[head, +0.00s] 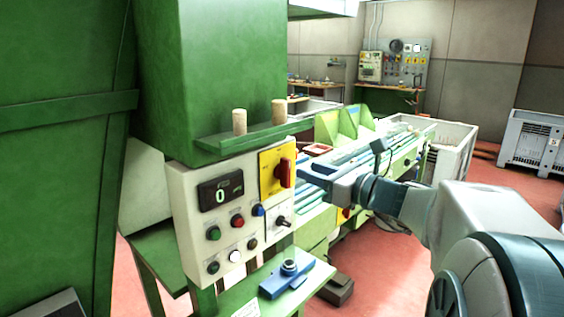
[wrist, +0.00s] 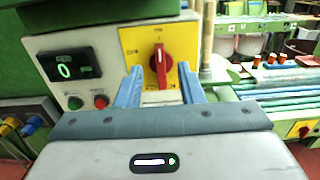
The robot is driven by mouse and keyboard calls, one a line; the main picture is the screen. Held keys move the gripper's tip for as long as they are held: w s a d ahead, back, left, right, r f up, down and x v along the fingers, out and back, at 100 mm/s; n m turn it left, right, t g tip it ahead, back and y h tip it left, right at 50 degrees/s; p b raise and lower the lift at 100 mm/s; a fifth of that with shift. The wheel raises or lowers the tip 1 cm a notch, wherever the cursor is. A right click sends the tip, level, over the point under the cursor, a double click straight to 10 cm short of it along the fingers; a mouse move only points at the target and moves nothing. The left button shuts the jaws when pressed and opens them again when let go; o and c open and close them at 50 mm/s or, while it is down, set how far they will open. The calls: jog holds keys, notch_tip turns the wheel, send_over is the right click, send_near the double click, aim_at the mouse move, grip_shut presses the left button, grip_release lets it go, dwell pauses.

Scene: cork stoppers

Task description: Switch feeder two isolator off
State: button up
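A red rotary handle (head: 284,172) stands on a yellow plate (head: 267,160) on the cream control box. In the wrist view the handle (wrist: 160,62) points upright on its yellow plate (wrist: 131,40); lettering is too small to read. My gripper (head: 306,171) is just right of the handle in the head view. Its two blue fingers are apart and empty in the wrist view (wrist: 160,70), one on each side of the handle's lower part. I cannot tell whether they touch it. Another red handle on yellow (wrist: 303,130) shows at the right; which is feeder two is not readable.
The box (head: 190,190) carries a display reading 0 (head: 221,190) and several buttons. Two cork stoppers (head: 239,121) (head: 278,111) stand on the green ledge above. A blue device (head: 287,279) sits on the lower green shelf. Conveyor rails (head: 345,165) run behind my gripper.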

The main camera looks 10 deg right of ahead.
aim_at(290, 164)
jog(key=x, duration=0.5)
jog(key=shift+w+a+p, duration=0.25)
jog(key=shift+w+p, duration=0.1)
jog(key=shift+p, duration=0.05)
grip_shut()
